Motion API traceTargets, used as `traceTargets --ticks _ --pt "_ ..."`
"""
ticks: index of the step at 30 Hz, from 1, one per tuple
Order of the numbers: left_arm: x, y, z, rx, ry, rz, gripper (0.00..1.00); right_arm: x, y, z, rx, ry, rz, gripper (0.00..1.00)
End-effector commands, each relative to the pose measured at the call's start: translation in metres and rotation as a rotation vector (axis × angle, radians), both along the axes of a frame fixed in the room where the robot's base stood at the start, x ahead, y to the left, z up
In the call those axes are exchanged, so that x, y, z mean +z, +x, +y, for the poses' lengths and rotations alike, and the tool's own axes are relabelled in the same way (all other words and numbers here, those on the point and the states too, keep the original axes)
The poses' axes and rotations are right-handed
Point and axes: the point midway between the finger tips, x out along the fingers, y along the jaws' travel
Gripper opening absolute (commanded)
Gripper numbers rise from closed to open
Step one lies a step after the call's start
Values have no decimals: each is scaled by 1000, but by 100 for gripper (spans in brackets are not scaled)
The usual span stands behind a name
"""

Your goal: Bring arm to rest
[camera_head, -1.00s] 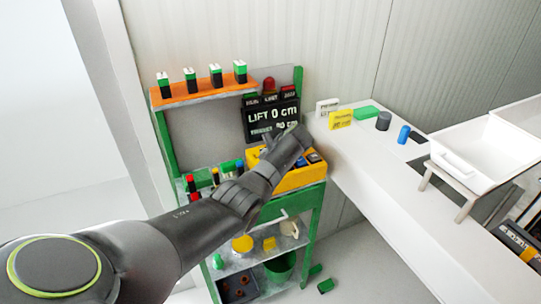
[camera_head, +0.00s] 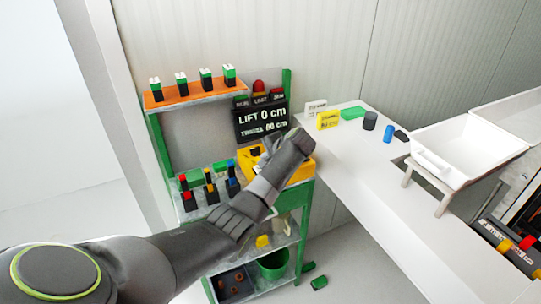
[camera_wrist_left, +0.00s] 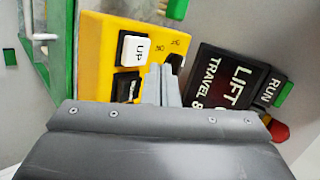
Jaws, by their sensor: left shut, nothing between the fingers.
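My left arm comes in from the lower left and reaches to the yellow control box (camera_head: 300,172) on the green rack. My left gripper (camera_head: 268,145) is at the box's upper side, below the black display reading "LIFT 0 cm". In the left wrist view, my gripper (camera_wrist_left: 165,85) has its fingers together and empty, over the yellow box between the white UP button (camera_wrist_left: 134,49) and the display (camera_wrist_left: 232,83). A dark button beside UP is partly hidden by my gripper. I cannot tell whether the fingertips touch the box. My right gripper is not in view.
The green rack holds an orange shelf (camera_head: 190,96) with several green-black items, and lower shelves with small parts and a green bucket (camera_head: 274,265). A white counter (camera_head: 360,180) runs to the right, with a blue cylinder (camera_head: 388,134) and a white tray (camera_head: 455,150).

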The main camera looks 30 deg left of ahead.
Motion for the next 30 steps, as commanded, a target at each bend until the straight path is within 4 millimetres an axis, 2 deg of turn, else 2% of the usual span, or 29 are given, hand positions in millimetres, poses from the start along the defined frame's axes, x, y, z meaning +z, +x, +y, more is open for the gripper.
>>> traceTargets --ticks 9,20,23,25,30 --pt "25 -16 -22 -1 0 -2 0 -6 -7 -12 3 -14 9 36" --pt "29 -23 -27 1 -2 1 0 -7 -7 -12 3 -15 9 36" --pt "14 -33 -25 6 -25 -3 0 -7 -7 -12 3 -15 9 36" --pt "-4 -47 -23 13 -56 -9 0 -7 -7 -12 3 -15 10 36" --pt "-60 -105 -20 42 -170 -41 0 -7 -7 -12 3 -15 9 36"
